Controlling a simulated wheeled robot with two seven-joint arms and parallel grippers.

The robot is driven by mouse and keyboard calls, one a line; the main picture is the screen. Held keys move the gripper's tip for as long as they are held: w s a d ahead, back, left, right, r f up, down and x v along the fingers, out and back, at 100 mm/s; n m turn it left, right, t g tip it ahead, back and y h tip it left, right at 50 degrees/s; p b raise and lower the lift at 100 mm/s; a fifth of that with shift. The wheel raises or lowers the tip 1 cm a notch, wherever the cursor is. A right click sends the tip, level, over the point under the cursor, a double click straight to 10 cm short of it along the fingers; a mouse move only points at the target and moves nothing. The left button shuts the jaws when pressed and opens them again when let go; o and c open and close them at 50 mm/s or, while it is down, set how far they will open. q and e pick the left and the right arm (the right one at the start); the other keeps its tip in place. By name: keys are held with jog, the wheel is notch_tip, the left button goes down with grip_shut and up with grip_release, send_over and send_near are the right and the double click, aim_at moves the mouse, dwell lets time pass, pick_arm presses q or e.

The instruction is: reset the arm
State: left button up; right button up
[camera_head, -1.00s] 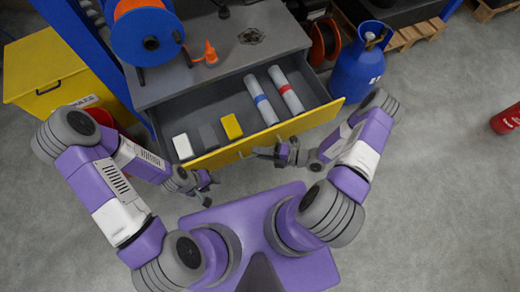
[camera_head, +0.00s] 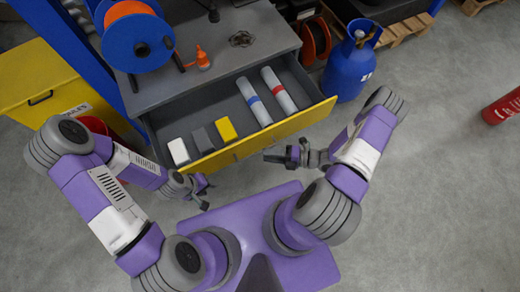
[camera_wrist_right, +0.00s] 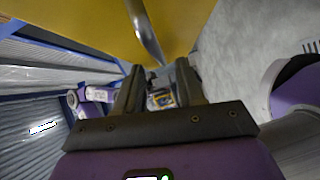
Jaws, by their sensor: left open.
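My right arm reaches in from the right. Its gripper (camera_head: 275,153) is just in front of the open drawer's yellow front (camera_head: 265,144), with its fingers apart. In the right wrist view, the right gripper (camera_wrist_right: 160,82) has a gap between its fingers and holds nothing. The curved metal drawer handle (camera_wrist_right: 144,32) passes just beyond the fingertips, apart from them as far as I can tell. My left gripper (camera_head: 203,192) is open and empty, low in front of the drawer's left part.
The drawer holds two rolls (camera_head: 254,100), one blue-banded and one red-banded, and white, grey and yellow blocks (camera_head: 225,128). The bench carries a blue reel (camera_head: 138,44) and an orange bottle (camera_head: 202,58). A blue cylinder (camera_head: 350,65) stands right. Floor (camera_head: 430,190) there is clear.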

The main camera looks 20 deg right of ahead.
jog(key=shift+v, duration=0.95)
jog(key=s+a+f+n+g+h, duration=0.1)
jog(key=s+a+n+g+h, duration=0.35)
jog(key=n, duration=0.75)
jog(key=s+a+f+n+g+h, duration=0.1)
jog(key=s+a+f+n+g, duration=0.1)
jog(key=s+n+g, duration=0.55)
jog(key=w+a+r+n+t+h, duration=0.1)
jog(key=w+n+t+h, duration=0.3)
jog(key=w+n, duration=0.6)
jog(key=n+h, duration=0.1)
jog(key=n, duration=1)
jog(key=shift+a+r+t, duration=0.25)
jog(key=shift+a+t, duration=0.15)
jog(key=shift+s+n, duration=0.1)
jog(key=shift+n, duration=0.15)
